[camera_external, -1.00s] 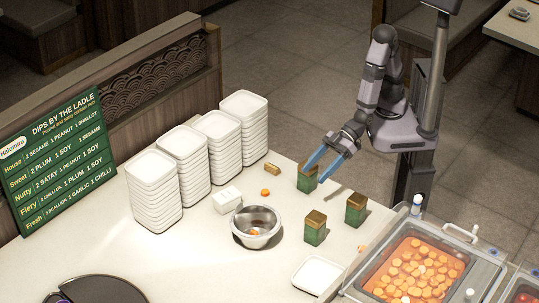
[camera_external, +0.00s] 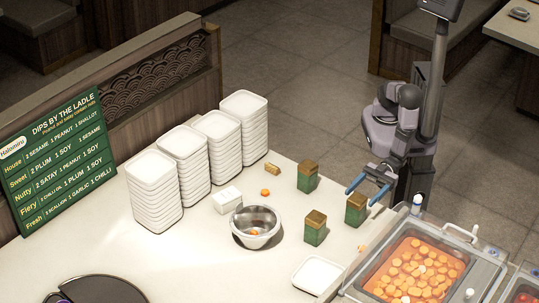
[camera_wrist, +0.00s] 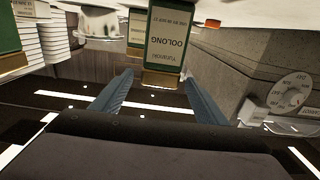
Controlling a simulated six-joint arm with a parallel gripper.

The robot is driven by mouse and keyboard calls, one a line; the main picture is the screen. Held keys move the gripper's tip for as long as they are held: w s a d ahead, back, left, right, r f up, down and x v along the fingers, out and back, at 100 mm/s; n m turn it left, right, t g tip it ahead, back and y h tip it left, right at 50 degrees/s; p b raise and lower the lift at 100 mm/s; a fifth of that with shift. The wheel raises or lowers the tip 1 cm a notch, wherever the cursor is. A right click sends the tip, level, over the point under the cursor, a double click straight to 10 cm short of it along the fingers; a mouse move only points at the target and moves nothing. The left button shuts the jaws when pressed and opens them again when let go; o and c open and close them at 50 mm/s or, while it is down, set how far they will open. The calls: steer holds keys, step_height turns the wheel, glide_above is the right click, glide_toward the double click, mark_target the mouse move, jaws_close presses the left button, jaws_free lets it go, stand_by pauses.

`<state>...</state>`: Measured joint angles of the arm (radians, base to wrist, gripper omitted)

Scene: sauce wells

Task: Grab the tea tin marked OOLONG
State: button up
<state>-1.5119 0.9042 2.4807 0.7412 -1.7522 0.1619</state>
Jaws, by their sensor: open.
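The tea tin marked OOLONG (camera_wrist: 168,40) is green with a pale label and a gold lid, and appears upside down in the wrist view. My gripper (camera_wrist: 158,75) is open, with its blue fingers on either side of the tin's lid end; I cannot tell whether they touch it. In the external view my gripper (camera_external: 361,196) is at the rightmost of three green tins (camera_external: 354,214), whose label does not show there. Another tin (camera_external: 307,178) stands farther back, and one (camera_external: 315,232) stands nearer the front left.
A metal bowl (camera_external: 244,239), white box (camera_external: 227,201) and stacked white dishes (camera_external: 154,195) are to the left. A single white dish (camera_external: 318,275) lies in front. A food well (camera_external: 420,270) borders the tins on the right. Orange bits lie on the counter.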

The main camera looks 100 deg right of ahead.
mark_target(353, 204)
steer(key=shift+p+x, duration=1.25)
steer(key=shift+x, duration=2.45)
steer(key=shift+c, duration=0.7)
steer(key=c, duration=1.5)
